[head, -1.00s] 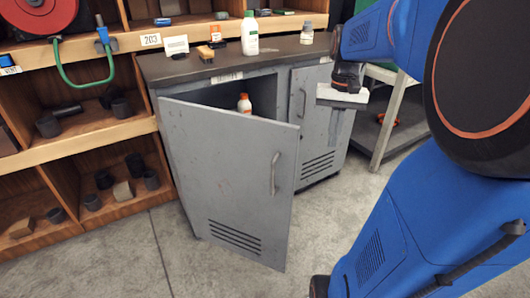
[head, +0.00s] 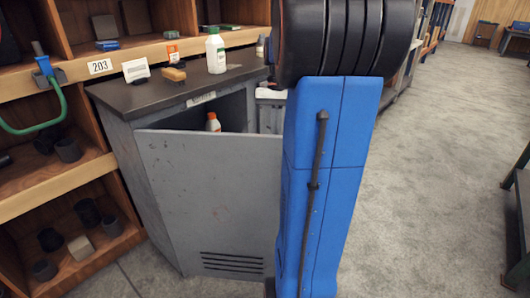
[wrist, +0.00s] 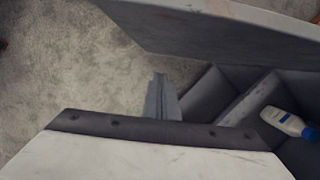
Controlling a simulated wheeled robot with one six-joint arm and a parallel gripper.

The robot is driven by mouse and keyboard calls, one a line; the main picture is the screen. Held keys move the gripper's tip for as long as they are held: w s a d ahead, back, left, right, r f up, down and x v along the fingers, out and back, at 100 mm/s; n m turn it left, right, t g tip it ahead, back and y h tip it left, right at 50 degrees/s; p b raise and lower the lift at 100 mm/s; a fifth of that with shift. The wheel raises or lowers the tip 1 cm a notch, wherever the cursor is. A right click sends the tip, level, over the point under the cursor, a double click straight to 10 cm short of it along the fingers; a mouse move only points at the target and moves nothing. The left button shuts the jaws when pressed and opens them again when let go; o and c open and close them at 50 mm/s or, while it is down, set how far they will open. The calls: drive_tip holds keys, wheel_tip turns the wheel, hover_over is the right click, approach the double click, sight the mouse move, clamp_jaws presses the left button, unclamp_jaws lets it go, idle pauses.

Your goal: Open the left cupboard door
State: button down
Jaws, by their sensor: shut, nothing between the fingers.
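The left cupboard door (head: 205,190) is grey with vent slots low down. It stands partly open, swung out from the cupboard (head: 150,108); its handle side is hidden behind my arm. In the wrist view a grey panel across the top looks like this door (wrist: 225,30). My gripper (wrist: 160,85) is shut and empty, in the gap between that panel and the cupboard's inside. No contact with the door shows. In the head view my gripper is mostly hidden behind my blue arm. The right door is hidden there.
A white bottle with an orange cap (head: 213,122) stands inside the cupboard. On the dark worktop (head: 150,92) are a white bottle (head: 215,50), a brush (head: 173,73) and a card. Wooden shelves (head: 55,205) adjoin at left. Floor at right is clear up to a green bench (head: 522,190).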

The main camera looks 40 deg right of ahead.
drive_tip(key=s+a+f, duration=0.4)
drive_tip(key=a+f, duration=0.1)
drive_tip(key=f, duration=0.4)
idle(0.5)
